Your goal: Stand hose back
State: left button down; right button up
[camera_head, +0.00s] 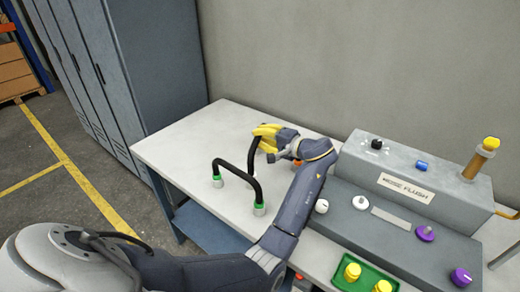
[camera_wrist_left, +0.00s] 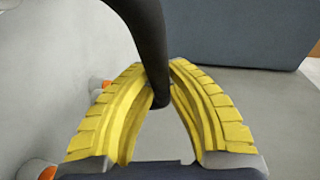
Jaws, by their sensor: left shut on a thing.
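My left gripper (camera_head: 264,136) has yellow fingers shut on a black hose (camera_head: 251,158). It holds the hose above the white table (camera_head: 190,150). In the left wrist view the black hose (camera_wrist_left: 145,38) runs down between the yellow fingers (camera_wrist_left: 160,110), with a dark end low between them. My right gripper is out of view.
A grey console (camera_head: 400,165) marked "HOSE FLUSH" stands right, with white, purple and other knobs and a yellow-topped brown post (camera_head: 480,158). A green tray (camera_head: 366,270) with yellow pieces sits at the front. The table's left part is clear. Grey lockers (camera_head: 150,60) stand behind left.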

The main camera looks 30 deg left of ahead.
pick_arm(q)
jog(key=shift+f, duration=2.8)
jog(key=c, duration=1.4)
grip_release()
jog(key=shift+f, duration=0.15)
jog(key=shift+v, duration=2.75)
jog(key=shift+w, duration=0.1)
